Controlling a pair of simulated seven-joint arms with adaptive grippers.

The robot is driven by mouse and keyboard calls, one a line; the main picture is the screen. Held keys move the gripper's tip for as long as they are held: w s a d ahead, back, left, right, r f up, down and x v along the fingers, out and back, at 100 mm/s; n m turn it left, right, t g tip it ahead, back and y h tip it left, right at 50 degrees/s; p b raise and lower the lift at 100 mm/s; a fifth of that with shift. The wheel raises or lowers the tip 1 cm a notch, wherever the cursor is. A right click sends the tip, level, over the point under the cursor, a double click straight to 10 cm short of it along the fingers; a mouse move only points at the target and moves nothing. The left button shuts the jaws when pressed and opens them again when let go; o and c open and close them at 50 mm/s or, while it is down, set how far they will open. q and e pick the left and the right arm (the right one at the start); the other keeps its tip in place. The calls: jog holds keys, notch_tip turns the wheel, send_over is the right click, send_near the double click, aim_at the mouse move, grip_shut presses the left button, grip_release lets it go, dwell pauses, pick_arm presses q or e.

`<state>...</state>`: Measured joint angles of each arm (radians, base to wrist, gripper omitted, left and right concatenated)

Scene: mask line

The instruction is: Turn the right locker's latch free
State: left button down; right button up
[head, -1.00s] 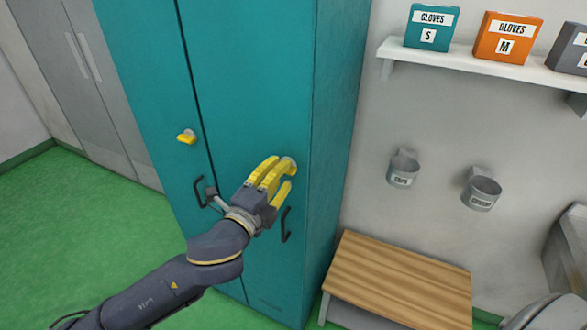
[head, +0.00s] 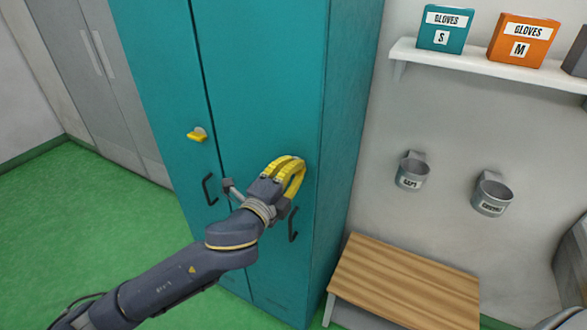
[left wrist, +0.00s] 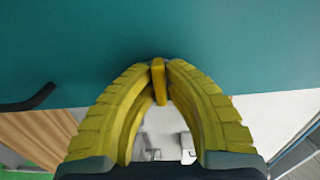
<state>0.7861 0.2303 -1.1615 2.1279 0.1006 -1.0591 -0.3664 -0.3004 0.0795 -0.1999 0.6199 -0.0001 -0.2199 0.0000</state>
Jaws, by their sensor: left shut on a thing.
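The teal right locker (head: 265,90) fills the middle of the head view, its door closed. My left gripper (head: 298,163) is at the door, above the dark handle (head: 293,224). In the left wrist view my left gripper (left wrist: 160,68) has its yellow fingertips closed on both sides of the yellow latch (left wrist: 159,84), which stands against the teal door. In the head view the fingers hide this latch, so its angle to the door is hard to tell there. My right gripper is not in view.
The left locker door has its own yellow latch (head: 198,134) and dark handle (head: 209,189). A wooden-topped bench (head: 400,280) stands right of the locker. Wall cups (head: 412,170) and a shelf (head: 480,66) with glove boxes are on the wall. Green floor lies open at left.

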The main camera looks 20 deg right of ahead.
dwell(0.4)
pick_arm(q)
jog(key=n, duration=0.4)
jog(key=shift+n, duration=0.4)
jog(key=n, duration=0.4)
jog(key=shift+n, duration=0.3)
jog(key=n, duration=0.4)
jog(key=shift+r+n, duration=0.1)
jog(key=shift+n, duration=2.2)
jog(key=c, duration=1.5)
grip_release()
jog(key=shift+o, duration=0.2)
